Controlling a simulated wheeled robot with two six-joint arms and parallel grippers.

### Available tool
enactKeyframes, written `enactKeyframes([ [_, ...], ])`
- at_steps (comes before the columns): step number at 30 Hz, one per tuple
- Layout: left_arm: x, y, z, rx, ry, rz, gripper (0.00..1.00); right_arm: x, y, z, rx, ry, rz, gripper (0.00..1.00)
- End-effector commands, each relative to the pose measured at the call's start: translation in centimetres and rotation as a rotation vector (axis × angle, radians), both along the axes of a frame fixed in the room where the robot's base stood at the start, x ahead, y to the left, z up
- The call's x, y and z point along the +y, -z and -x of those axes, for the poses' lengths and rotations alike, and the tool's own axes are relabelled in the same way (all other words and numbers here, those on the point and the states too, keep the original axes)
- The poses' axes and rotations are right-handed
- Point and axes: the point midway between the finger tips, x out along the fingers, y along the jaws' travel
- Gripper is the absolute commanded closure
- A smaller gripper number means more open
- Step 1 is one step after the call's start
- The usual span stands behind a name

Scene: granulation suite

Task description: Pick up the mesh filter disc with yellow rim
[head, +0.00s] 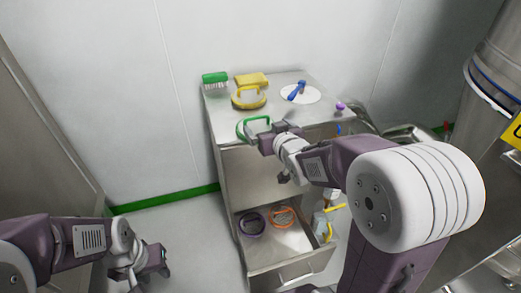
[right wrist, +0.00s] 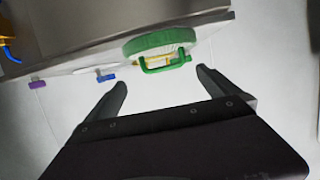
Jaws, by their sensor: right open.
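The mesh filter disc with yellow rim (head: 248,105) lies on the top of the metal cabinet, near its back left, in front of a yellow block-like brush (head: 252,79). My right gripper (head: 259,136) is at the cabinet's front left, nearer than the yellow disc and apart from it. Its fingers are open and empty in the right wrist view (right wrist: 163,86). A green-rimmed disc (head: 240,129) with a green handle is close to it, and also shows ahead of the fingers (right wrist: 160,40). My left gripper (head: 152,263) is low at the left, its jaw opening unclear.
A green brush (head: 215,78), a white disc with blue handle (head: 298,93) and a purple item (head: 340,106) are on the cabinet top (head: 226,119). The open drawer (head: 280,262) holds a purple ring (head: 251,233) and an orange-rimmed disc (head: 283,226). A large metal vessel (head: 490,90) stands right.

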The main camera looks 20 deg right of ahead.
Motion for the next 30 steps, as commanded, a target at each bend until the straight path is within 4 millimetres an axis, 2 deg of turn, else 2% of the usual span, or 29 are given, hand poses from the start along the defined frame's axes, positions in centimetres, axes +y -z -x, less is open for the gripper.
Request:
enactKeyframes([
  [5,0.0,0.2,0.0,-0.001,0.0,0.0,0.64,0.1,0.3,-0.3,0.002,-0.002,-0.001,0.0],
  [12,0.0,1.0,0.0,-0.001,0.0,0.0,0.64,0.2,1.4,-3.6,0.002,-0.001,-0.001,0.0],
  [17,0.0,1.2,0.0,-0.001,0.0,0.0,0.64,0.3,1.6,-4.1,0.003,-0.001,-0.001,0.0],
  [24,0.0,2.4,0.0,0.0,0.0,0.0,0.64,0.8,3.1,-8.0,0.004,-0.001,0.0,0.0],
  [30,0.0,2.3,0.0,0.0,0.0,0.0,0.64,0.8,3.0,-8.7,0.002,-0.001,0.0,0.0],
])
